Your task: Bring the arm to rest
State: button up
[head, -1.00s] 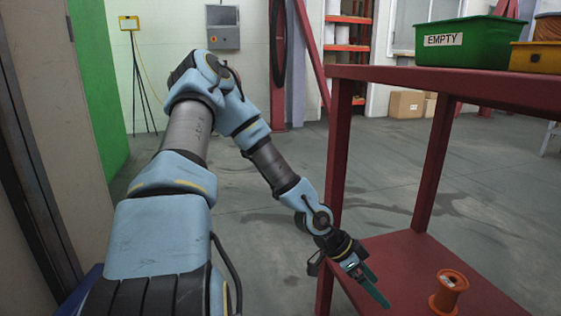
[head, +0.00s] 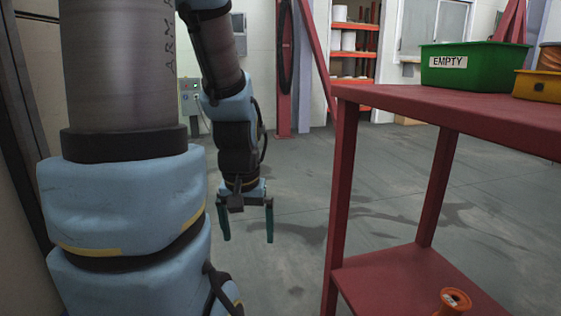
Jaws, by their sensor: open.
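My gripper (head: 248,224) hangs at the end of my arm, left of the red table in the head view. Its two green fingers point down and stand apart, with nothing between them. Bare floor shows below and behind them. My arm is raised and folded, and its thick links fill the left side of the view.
A red two-level table (head: 450,112) stands at the right. Its top holds a green bin marked EMPTY (head: 472,72) and a yellow bin (head: 537,86). An orange spool (head: 454,303) is on the lower shelf. Grey floor (head: 295,190) is clear left of the table.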

notch_tip(320, 180, up, 38)
jog(key=p, duration=3.6)
jog(key=shift+p, duration=0.4)
jog(key=shift+w+f, duration=0.1)
